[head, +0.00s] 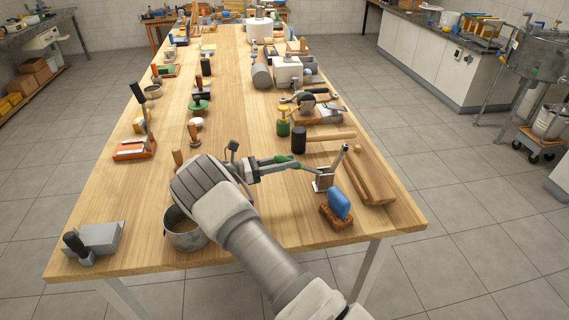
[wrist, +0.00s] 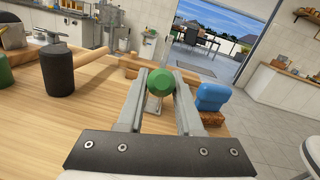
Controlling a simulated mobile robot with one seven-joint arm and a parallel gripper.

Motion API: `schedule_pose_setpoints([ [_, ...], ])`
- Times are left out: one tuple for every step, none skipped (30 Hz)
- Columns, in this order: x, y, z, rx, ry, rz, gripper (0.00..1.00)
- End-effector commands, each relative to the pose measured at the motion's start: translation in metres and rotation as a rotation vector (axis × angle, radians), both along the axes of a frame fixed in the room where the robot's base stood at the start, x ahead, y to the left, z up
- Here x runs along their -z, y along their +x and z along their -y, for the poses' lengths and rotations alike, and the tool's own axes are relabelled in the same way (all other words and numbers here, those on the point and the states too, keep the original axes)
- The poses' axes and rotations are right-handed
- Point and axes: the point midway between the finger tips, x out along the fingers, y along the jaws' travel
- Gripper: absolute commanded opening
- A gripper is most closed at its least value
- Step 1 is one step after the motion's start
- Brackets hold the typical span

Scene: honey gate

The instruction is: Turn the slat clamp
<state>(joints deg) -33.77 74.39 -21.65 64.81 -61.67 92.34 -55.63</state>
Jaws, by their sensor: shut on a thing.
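My gripper (head: 276,165) is shut on a green-handled tool (head: 287,160) above the near right part of the table. In the wrist view the green handle (wrist: 159,80) shows end-on between the two fingertips. A thin metal shaft runs from the handle to the right, toward a small metal clamp-like fixture (head: 323,181) with a tilted upright lever (head: 339,160). This may be the slat clamp. I cannot tell whether the shaft touches it. In the wrist view the handle and fingers hide most of the fixture.
A black cylinder (head: 299,140) and a green jar (head: 283,124) stand farther back. A metal pot (head: 187,238) is partly under my arm. The table's middle is fairly clear.

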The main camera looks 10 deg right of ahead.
Motion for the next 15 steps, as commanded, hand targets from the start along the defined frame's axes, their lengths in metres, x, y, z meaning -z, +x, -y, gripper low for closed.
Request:
schedule_pose_setpoints([
  [0.0014, -0.0001, -0.0010, -0.003, -0.001, -0.002, 0.00],
  [0.0015, -0.0001, -0.0010, -0.003, -0.001, -0.003, 0.00],
  [0.0015, -0.0002, -0.0010, -0.003, -0.001, -0.003, 0.00],
  [0.0016, -0.0003, -0.0010, -0.003, -0.001, -0.003, 0.00],
  [0.0017, -0.0003, -0.0010, -0.003, -0.001, -0.003, 0.00],
  [0.0019, -0.0003, -0.0010, -0.003, -0.001, -0.004, 0.00],
  [0.0020, -0.0003, -0.0010, -0.003, -0.001, -0.004, 0.00],
  [0.0021, -0.0003, -0.0010, -0.003, 0.000, -0.004, 0.00],
  [0.0023, -0.0004, -0.0010, -0.003, 0.000, -0.004, 0.00],
  [0.0024, -0.0004, -0.0010, -0.003, 0.000, -0.005, 0.38],
  [0.0024, -0.0004, -0.0010, -0.003, 0.000, -0.005, 0.44],
  [0.0024, -0.0004, -0.0009, -0.003, 0.000, -0.004, 0.51],
  [0.0023, -0.0004, -0.0008, -0.003, 0.000, -0.004, 0.56],
  [0.0022, -0.0004, -0.0007, -0.002, 0.000, -0.004, 0.62],
  [0.0021, -0.0004, -0.0006, -0.002, 0.000, -0.004, 0.64],
])
